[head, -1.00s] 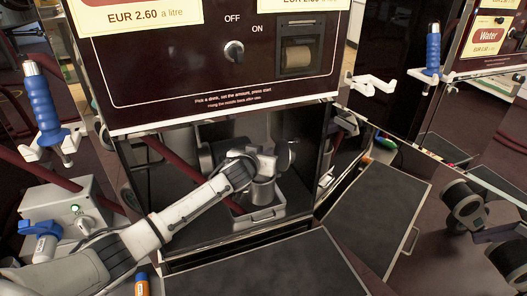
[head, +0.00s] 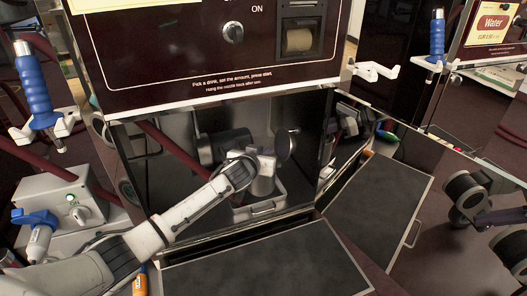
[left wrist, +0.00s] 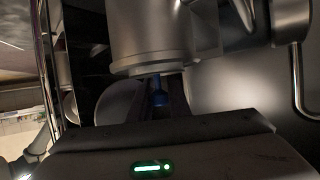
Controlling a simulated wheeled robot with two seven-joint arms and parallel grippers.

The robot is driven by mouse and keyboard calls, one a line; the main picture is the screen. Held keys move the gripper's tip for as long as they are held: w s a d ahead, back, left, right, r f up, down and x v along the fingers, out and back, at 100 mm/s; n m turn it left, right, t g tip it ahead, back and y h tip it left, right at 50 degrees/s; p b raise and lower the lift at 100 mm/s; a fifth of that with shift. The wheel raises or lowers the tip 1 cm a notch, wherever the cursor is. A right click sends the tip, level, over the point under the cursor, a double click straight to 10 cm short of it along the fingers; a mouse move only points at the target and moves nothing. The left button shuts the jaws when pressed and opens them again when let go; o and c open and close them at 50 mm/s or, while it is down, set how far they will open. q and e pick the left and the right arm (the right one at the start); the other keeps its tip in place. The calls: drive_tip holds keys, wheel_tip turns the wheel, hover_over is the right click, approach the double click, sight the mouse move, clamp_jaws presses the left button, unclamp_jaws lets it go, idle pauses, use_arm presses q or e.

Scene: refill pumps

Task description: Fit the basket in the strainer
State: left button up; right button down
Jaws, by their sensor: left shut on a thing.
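My left arm reaches into the open dark cabinet under the pump panel. My left gripper (head: 264,163) is at a grey metal cylinder (head: 263,186), which looks like the strainer housing or its basket; I cannot tell which. In the left wrist view, my gripper (left wrist: 158,98) is shut on a small blue piece (left wrist: 158,84), just below the rim of a large grey cylinder (left wrist: 150,40). The basket cannot be told apart from the strainer, so its seating is hidden. A dark round disc (head: 287,145) stands beside the gripper. My right gripper does not show clearly.
A grey tray with a handle (head: 263,209) lies under the cylinder. Dark flat panels (head: 270,268) and (head: 385,205) spread in front and to the right.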

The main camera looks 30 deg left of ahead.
use_arm(q)
drive_tip(key=shift+f, duration=0.4)
drive_tip(key=o, duration=0.9)
drive_tip(key=shift+r, duration=0.1)
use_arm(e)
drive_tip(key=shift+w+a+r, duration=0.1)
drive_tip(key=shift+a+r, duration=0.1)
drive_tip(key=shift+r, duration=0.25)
